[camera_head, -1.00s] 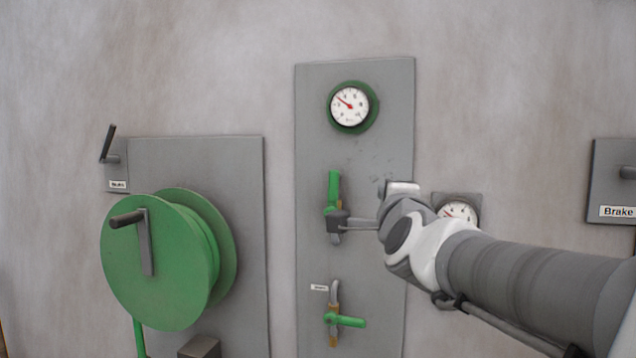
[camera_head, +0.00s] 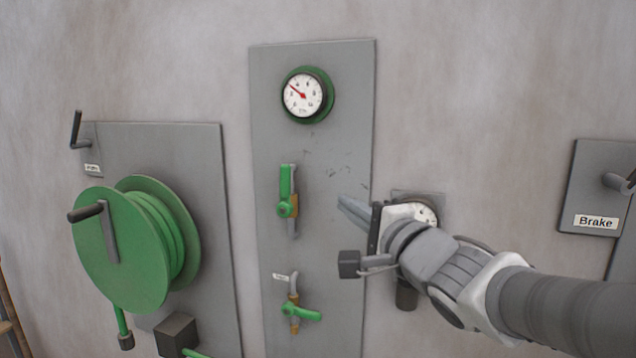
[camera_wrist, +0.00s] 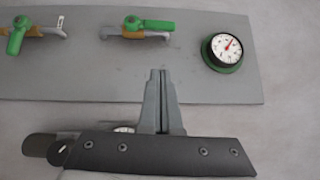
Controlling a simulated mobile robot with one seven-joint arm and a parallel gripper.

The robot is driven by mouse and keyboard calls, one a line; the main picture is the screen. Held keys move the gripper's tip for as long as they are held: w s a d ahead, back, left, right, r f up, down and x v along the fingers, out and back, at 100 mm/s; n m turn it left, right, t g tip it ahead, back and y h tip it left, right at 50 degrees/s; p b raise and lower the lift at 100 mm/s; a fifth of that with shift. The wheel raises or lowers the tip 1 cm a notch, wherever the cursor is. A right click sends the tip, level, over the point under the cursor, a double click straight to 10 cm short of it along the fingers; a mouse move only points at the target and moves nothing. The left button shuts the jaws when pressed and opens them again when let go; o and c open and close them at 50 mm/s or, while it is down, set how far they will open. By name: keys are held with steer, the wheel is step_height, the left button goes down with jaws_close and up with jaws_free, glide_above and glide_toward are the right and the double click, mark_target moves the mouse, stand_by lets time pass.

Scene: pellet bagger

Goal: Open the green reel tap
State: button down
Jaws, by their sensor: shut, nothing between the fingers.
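Two green-handled taps sit on a tall grey panel. The upper tap (camera_head: 287,195) has its handle upright, in line with its pipe. The lower tap (camera_head: 300,312) has its handle lying across its pipe, pointing right; a small label beside it is too small to read. I cannot tell by label which is the reel tap. In the wrist view the upper tap (camera_wrist: 148,24) and lower tap (camera_wrist: 18,35) show sideways at the top. My gripper (camera_head: 342,202) is shut and empty, right of the upper tap and apart from it. Its fingertips also show in the wrist view (camera_wrist: 160,72).
A green-rimmed gauge (camera_head: 304,95) is above the taps. A second gauge (camera_head: 424,212) is partly behind my gripper. The green hose reel (camera_head: 125,245) with a crank stands out at left. A Brake panel (camera_head: 597,190) is at right. The wall above my arm is clear.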

glide_toward(290, 179)
steer(key=w+d, duration=0.2)
steer(key=w, duration=0.3)
steer(key=a, duration=0.1)
steer(key=w+a, duration=0.1)
steer(key=a, duration=0.1)
steer(key=shift+a+f+p, duration=0.1)
steer(key=shift+a+p, duration=0.1)
steer(key=shift+p, duration=0.15)
steer(key=shift+w+a, duration=0.2)
steer(key=shift+a, duration=0.15)
steer(key=shift+w+a+r+p, duration=0.1)
steer(key=shift+a+r+p, duration=0.3)
steer(key=shift+p, duration=0.45)
steer(key=shift+a+f+n, duration=0.1)
steer(key=shift+a+n, duration=0.05)
steer(key=shift+n, duration=0.15)
steer(key=shift+a, duration=0.1)
